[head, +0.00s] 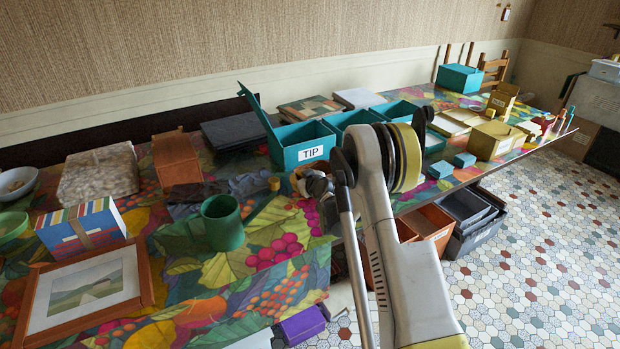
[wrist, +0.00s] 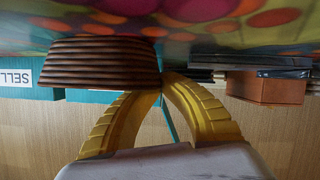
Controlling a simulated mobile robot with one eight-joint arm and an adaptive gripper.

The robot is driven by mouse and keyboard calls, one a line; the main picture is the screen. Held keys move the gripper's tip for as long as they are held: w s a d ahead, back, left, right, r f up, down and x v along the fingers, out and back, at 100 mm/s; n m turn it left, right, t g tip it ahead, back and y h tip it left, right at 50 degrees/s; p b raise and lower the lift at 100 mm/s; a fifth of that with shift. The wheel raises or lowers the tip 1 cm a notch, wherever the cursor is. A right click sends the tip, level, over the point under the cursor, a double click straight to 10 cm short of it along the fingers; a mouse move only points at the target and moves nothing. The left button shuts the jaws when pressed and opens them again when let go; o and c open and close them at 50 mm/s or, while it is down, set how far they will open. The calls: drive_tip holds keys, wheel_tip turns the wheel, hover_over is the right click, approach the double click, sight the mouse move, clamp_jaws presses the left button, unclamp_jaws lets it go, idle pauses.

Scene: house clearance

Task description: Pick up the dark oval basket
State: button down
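The dark oval basket (wrist: 100,62) is brown and ribbed, and appears upside down in the left half of the wrist view. My gripper (wrist: 163,84) has its two yellow fingers drawn close together at the basket's right end. The left fingertip is hidden behind the rim and the right one is outside the wall, so they appear shut on the rim. I cannot tell whether the basket's base touches the table. In the head view my arm covers the area, and I cannot make out the basket or fingers there.
The cloth-covered table (head: 205,275) holds a teal box marked TIP (head: 302,146), a green mug (head: 222,222), a framed picture (head: 85,290) and a striped box (head: 82,228). Dark crates (head: 470,212) stand on the floor. The tiled floor (head: 545,240) at right is clear. A SELL label (wrist: 16,77) shows at the wrist view's left.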

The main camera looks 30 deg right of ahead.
drive_tip(key=shift+r, duration=0.15)
drive_tip(key=shift+r+p, duration=0.3)
wheel_tip(320, 180, up, 4)
drive_tip(key=shift+f+p, duration=0.25)
drive_tip(key=shift+p, duration=0.75)
drive_tip(key=s+d+r+p, duration=0.1)
drive_tip(key=d+r+p, duration=0.1)
drive_tip(key=d, duration=0.3)
drive_tip(key=s+d+r+p, duration=0.1)
drive_tip(key=d+r+p, duration=0.1)
drive_tip(key=d+r, duration=0.2)
drive_tip(key=shift+s+d+r, duration=0.25)
drive_tip(key=shift+d+r, duration=0.05)
drive_tip(key=shift+d, duration=0.95)
